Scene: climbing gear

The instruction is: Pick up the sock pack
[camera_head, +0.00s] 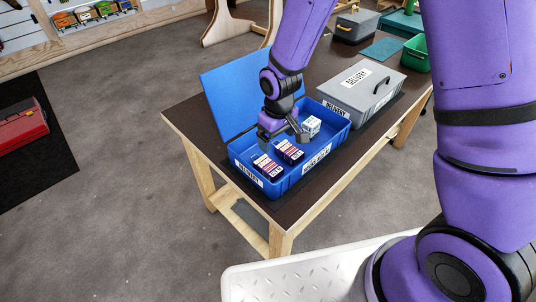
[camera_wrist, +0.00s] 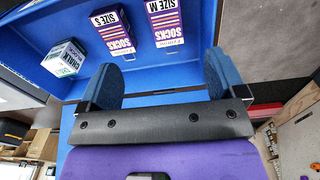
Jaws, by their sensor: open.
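Two dark purple sock packs with white and red labels lie in the open blue delivery bin (camera_head: 335,135). In the wrist view one pack reads Socks Size S (camera_wrist: 115,34) and the other Socks Size M (camera_wrist: 165,24). In the head view the packs lie side by side, one nearer the bin's left end (camera_head: 266,166) and one to its right (camera_head: 289,151). My gripper (camera_head: 285,134) is over the bin, behind the packs. In the wrist view its blue fingers (camera_wrist: 160,78) are spread apart with nothing between them, and both packs lie beyond the fingertips.
A white and green chalk box (camera_head: 312,124) stands in the bin, right of the packs; it also shows in the wrist view (camera_wrist: 68,58). The blue lid (camera_head: 235,95) stands open behind. A closed grey delivery case (camera_head: 358,88) sits beside the bin on the dark table (camera_head: 185,118).

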